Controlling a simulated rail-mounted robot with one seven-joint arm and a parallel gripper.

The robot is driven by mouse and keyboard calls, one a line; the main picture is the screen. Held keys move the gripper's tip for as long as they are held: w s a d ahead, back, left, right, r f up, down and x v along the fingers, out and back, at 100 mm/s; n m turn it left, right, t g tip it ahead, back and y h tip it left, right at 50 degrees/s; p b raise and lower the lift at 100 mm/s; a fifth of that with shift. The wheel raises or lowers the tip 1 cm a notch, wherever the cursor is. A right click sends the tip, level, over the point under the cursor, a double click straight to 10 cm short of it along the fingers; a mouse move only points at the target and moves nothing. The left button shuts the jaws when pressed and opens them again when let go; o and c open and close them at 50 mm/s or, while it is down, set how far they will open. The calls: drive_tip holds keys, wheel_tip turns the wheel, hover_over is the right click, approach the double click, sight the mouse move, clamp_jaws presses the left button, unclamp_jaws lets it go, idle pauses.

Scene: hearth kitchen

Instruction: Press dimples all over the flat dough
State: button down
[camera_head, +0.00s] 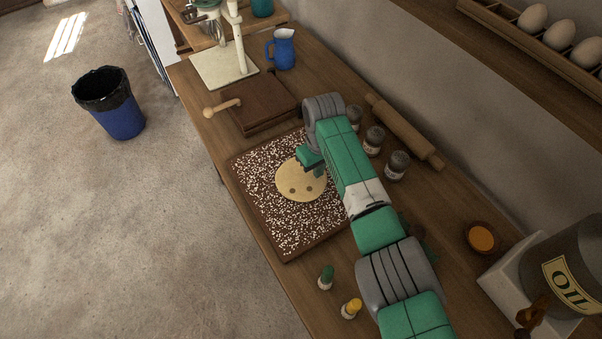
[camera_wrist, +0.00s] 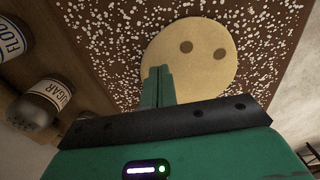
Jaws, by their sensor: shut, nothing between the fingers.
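The flat dough (camera_head: 287,179) is a pale yellow round on a dark brown board (camera_head: 262,213) speckled with white. It also shows in the wrist view (camera_wrist: 212,78). Two dark round dimples show side by side in it, on its front part in the head view; the rest that I can see looks smooth. My gripper (camera_head: 318,171) is over the back right part of the dough. In the wrist view its green fingers (camera_wrist: 158,72) are together and empty, with the tips over the dough's edge area. I cannot tell whether they touch it. The fingers and arm hide part of the dough.
A brown slab with a wooden handle (camera_head: 259,107) is beyond the board. A green-topped bottle (camera_head: 326,278) and a yellow-topped one (camera_head: 351,308) stand near the front edge.

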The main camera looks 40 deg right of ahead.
drive_tip(key=shift+f+b, duration=0.35)
drive_tip(key=shift+f, duration=0.35)
idle(0.6)
drive_tip(key=shift+r+p, duration=0.9)
drive_tip(key=shift+p, duration=0.1)
drive_tip(key=shift+f, duration=0.1)
